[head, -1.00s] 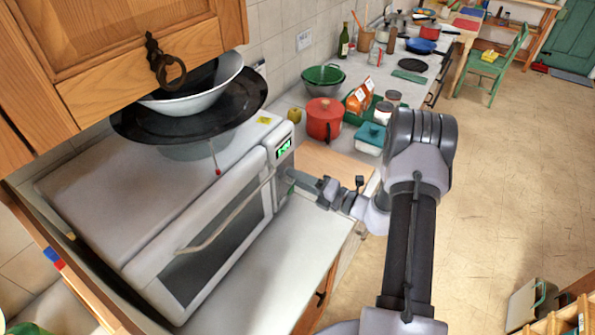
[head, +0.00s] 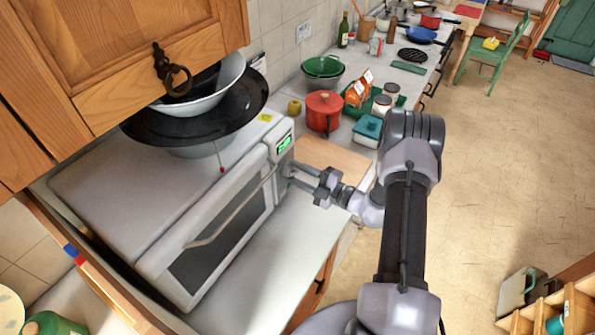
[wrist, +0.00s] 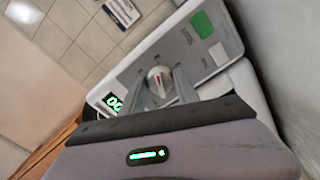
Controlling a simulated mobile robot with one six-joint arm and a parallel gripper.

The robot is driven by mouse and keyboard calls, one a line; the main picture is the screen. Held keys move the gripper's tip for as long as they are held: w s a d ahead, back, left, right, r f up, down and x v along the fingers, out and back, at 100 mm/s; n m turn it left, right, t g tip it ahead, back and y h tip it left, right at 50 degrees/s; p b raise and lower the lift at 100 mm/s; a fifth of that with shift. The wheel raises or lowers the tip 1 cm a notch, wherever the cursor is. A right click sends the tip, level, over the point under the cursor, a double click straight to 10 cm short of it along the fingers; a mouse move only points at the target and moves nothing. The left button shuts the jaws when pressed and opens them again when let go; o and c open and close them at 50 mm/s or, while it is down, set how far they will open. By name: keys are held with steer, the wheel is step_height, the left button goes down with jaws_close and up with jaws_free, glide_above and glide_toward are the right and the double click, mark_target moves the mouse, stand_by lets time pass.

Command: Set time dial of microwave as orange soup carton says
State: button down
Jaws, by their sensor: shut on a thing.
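The white microwave (head: 160,190) stands on the counter with its door shut. Its time dial (wrist: 159,80), pale with a red pointer mark, is between the two fingers of my gripper (wrist: 160,86) in the wrist view. My gripper (head: 289,175) is shut on the dial; in the head view its fingers hide it. A small display (wrist: 114,103) shows green digits that I cannot read surely. The orange soup carton (head: 358,92) stands in a green tray beyond the red pot; its print is too small to read.
A black pan and pale bowls (head: 195,125) sit on the microwave under the wooden cupboard (head: 120,60). A red pot (head: 323,112), a teal-lidded dish (head: 368,131) and a wooden board (head: 332,158) lie beyond my gripper. The counter before the microwave is clear.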

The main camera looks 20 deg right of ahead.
steer(key=shift+m, duration=0.4)
steer(key=c, duration=0.9)
jaws_free()
steer(key=v, duration=1.7)
steer(key=shift+s, duration=0.25)
steer(key=shift+d, duration=0.1)
